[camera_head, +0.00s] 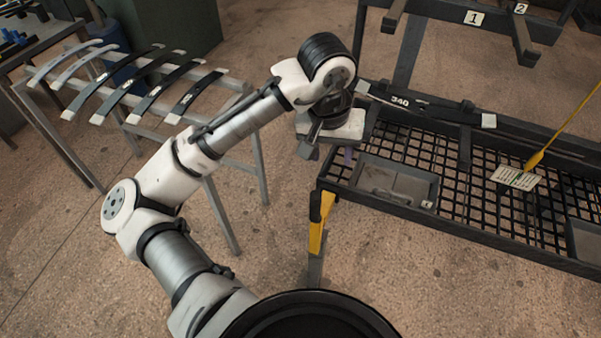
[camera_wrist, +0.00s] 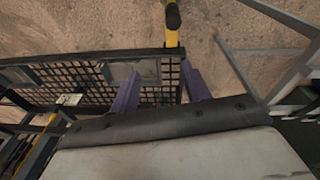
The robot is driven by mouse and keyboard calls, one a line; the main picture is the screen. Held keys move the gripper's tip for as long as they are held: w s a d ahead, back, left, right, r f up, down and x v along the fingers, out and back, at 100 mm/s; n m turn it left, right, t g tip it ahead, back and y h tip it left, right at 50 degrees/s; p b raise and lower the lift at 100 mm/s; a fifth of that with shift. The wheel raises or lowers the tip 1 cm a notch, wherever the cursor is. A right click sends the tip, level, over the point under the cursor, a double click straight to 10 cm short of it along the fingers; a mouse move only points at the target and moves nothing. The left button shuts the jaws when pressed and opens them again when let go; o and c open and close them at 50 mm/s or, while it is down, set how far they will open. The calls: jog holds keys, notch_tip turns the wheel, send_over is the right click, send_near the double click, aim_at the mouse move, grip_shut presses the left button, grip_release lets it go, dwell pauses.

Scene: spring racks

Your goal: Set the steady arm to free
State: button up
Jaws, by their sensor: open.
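A yellow arm with a black end (camera_head: 316,237) stands at the near left corner of the rack. In the wrist view it shows at the top, with its black end (camera_wrist: 172,16) uppermost. I cannot tell for sure whether this is the steady arm, and no free mark is readable. My gripper (camera_head: 348,155) is over the left end of the rack, above and behind the yellow arm, apart from it. In the wrist view my gripper (camera_wrist: 162,92) has its two purple fingers spread with nothing between them.
The black mesh rack (camera_head: 455,190) holds a grey tray (camera_head: 395,185) and a spring bar marked 340 (camera_head: 420,104). A thin yellow rod (camera_head: 565,128) with a tag (camera_head: 516,177) leans at right. A stand with several leaf springs (camera_head: 140,85) is at left. Floor between is clear.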

aim_at(316, 201)
jog(key=shift+s+a+f+g+y, duration=0.3)
jog(key=shift+s+a+f+g, duration=0.15)
jog(key=shift+a+f, duration=0.2)
jog(key=shift+s+a+f+g+y, duration=0.3)
jog(key=shift+s+a+f+g, duration=0.1)
jog(key=shift+a+f, duration=0.15)
notch_tip(316, 201, down, 13)
jog(key=shift+r, duration=0.15)
grip_shut()
